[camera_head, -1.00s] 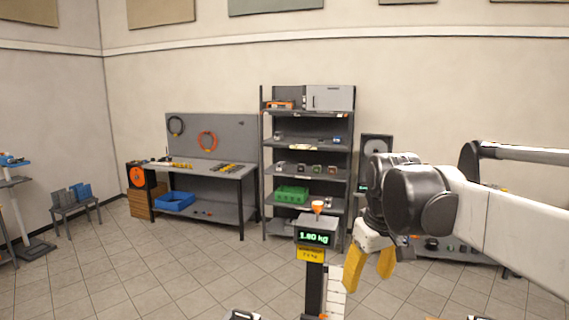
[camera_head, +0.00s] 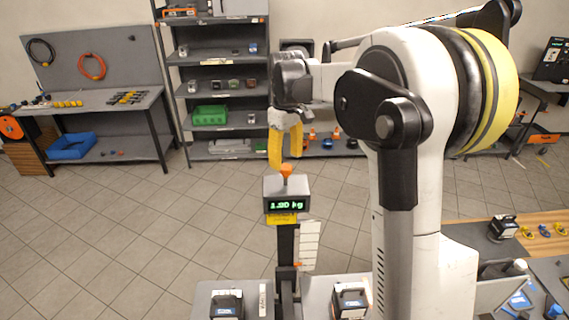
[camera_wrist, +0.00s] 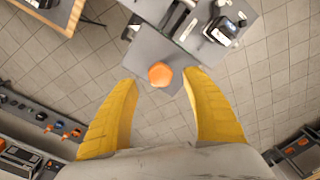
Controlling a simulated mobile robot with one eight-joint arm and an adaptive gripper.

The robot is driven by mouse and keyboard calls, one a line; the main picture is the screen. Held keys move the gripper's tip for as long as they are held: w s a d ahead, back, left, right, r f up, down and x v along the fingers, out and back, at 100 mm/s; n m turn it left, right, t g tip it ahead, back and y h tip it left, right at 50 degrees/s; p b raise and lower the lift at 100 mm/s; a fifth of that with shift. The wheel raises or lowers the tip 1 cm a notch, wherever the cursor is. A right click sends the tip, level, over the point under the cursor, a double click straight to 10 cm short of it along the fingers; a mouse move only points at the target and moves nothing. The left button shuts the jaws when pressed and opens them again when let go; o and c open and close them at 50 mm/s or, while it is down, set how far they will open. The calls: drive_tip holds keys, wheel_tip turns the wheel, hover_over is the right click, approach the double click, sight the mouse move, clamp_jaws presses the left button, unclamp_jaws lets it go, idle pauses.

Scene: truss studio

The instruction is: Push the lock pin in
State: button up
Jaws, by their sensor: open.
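The lock pin, with a round orange head (camera_head: 286,171), stands up from the top of a grey box (camera_head: 270,185) with a lit green kg display, on a dark post. My gripper (camera_head: 284,165) has two yellow fingers pointing down, just above and behind the orange head in the head view. In the wrist view my gripper (camera_wrist: 161,79) is open and empty, and the orange head (camera_wrist: 160,74) shows between the fingertips, apart from both. The pin's shaft is mostly hidden. I cannot tell the exact height gap.
Below the post are platforms (camera_head: 205,300) bearing dark blocks (camera_head: 227,305). A shelf rack (camera_head: 180,110) with a green bin stands behind. A workbench (camera_head: 100,98) is at the left, and a table with several small items (camera_head: 545,230) at the right. The floor at left is clear.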

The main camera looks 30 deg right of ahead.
sight(286, 167)
wheel_tip(286, 167, down, 3)
drive_tip(key=shift+s, duration=0.1)
drive_tip(key=shift+f, duration=0.15)
drive_tip(key=shift+c, duration=0.5)
clamp_jaws()
